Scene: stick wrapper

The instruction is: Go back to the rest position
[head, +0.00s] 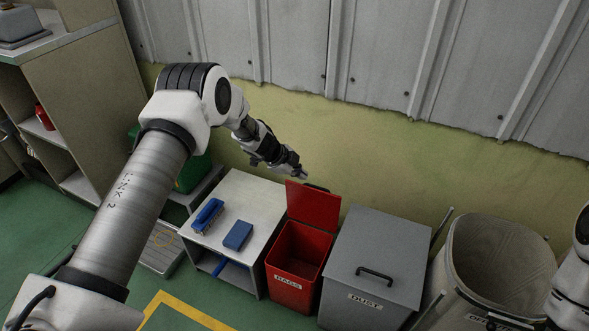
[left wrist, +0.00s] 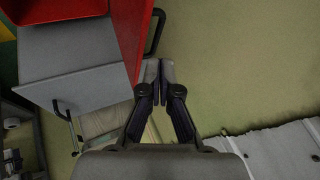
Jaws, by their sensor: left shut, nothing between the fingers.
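My left gripper (head: 300,174) is above the back edge of the open red bin's raised lid (head: 313,205) in the head view. Its arm comes in from the left and reaches toward the yellow-green wall. In the left wrist view the left gripper (left wrist: 160,75) has its two fingertips together, with nothing between them. The red lid (left wrist: 131,35) and its dark handle (left wrist: 154,32) show close by the fingers; I cannot tell whether they touch.
The red bin (head: 292,281) is labelled RAGS and stands open. A closed grey bin (head: 381,249) labelled DUST is right of it, then an open beige bin (head: 500,258). A low grey bench (head: 248,200) at left holds a blue brush (head: 208,214) and a blue block (head: 238,235).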

